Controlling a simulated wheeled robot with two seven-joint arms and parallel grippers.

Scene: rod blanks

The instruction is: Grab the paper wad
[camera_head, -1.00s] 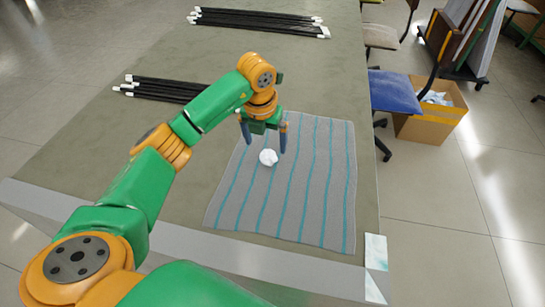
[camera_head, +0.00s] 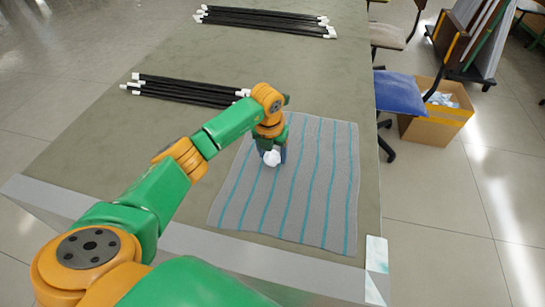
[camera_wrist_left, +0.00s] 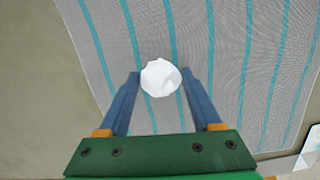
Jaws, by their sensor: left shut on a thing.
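The paper wad (camera_head: 272,158) is small, white and crumpled, over the far left part of a grey striped cloth (camera_head: 290,215). My left gripper (camera_head: 271,156) points down and is shut on the wad. In the left wrist view, the wad (camera_wrist_left: 161,78) sits between the tips of the two blue fingers of my left gripper (camera_wrist_left: 161,80). I cannot tell whether the wad still touches the cloth. My right gripper does not show.
Black rods with white ends (camera_head: 185,90) lie on the table left of my left gripper. More rods (camera_head: 265,20) lie at the far end. A cardboard box (camera_head: 436,125) and a blue chair (camera_head: 400,93) stand on the floor to the right. The cloth's near part is clear.

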